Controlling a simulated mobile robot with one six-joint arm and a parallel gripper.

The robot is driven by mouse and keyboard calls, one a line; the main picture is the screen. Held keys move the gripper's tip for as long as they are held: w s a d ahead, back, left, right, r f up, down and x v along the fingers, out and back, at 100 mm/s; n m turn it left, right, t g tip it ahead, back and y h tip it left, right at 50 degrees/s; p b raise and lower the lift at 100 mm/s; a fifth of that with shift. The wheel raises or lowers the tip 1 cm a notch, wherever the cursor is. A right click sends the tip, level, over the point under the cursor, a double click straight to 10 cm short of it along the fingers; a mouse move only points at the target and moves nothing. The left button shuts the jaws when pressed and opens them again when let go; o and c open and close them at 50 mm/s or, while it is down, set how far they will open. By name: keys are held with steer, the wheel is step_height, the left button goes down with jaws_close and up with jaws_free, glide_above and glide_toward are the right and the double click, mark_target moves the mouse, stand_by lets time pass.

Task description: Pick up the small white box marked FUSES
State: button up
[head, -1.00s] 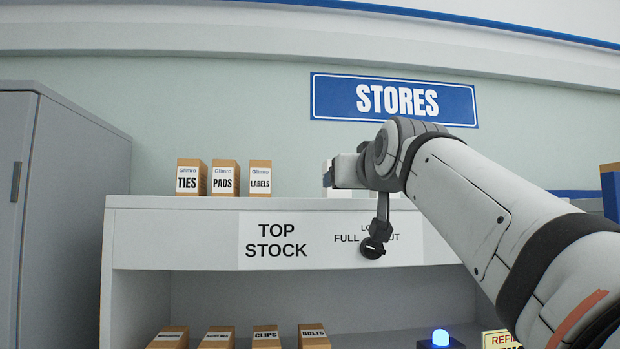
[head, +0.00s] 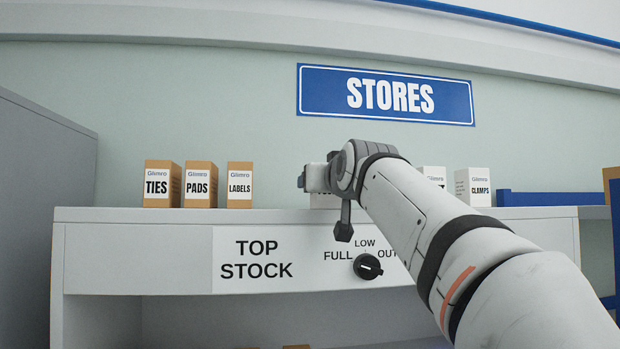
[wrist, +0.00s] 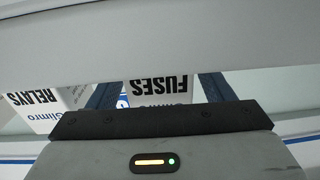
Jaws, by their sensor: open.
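The white FUSES box (wrist: 160,88) shows upside down in the middle of the wrist view, partly cut off by a grey band and by the gripper body. My gripper (wrist: 157,80) is open, with one dark finger seen on each side of the FUSES box. I cannot tell whether the fingers touch it. In the head view my gripper (head: 304,180) is at the top shelf, seen from behind. A white patch shows just below it there, but no lettering can be read. The gripper and arm hide most of that spot.
The white RELAYS box (wrist: 45,102) stands close beside the left finger in the wrist view. On the top shelf (head: 130,217) are brown-sided TIES (head: 157,187), PADS (head: 196,187) and LABELS (head: 239,187) boxes at left. A CLAMPS box (head: 479,188) stands at right. A dial (head: 367,267) is on the shelf front.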

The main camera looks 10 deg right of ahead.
steer(key=shift+w+r, duration=0.15)
steer(key=shift+w, duration=0.5)
steer(key=shift+w+f, duration=0.2)
steer(key=shift+w, duration=0.05)
steer(key=shift+s, duration=0.2)
steer(key=shift+c, duration=0.7)
steer(key=shift+r, duration=0.1)
steer(key=c, duration=1)
step_height(320, 180, up, 9)
steer(key=shift+w+r, duration=0.15)
steer(key=shift+r, duration=0.3)
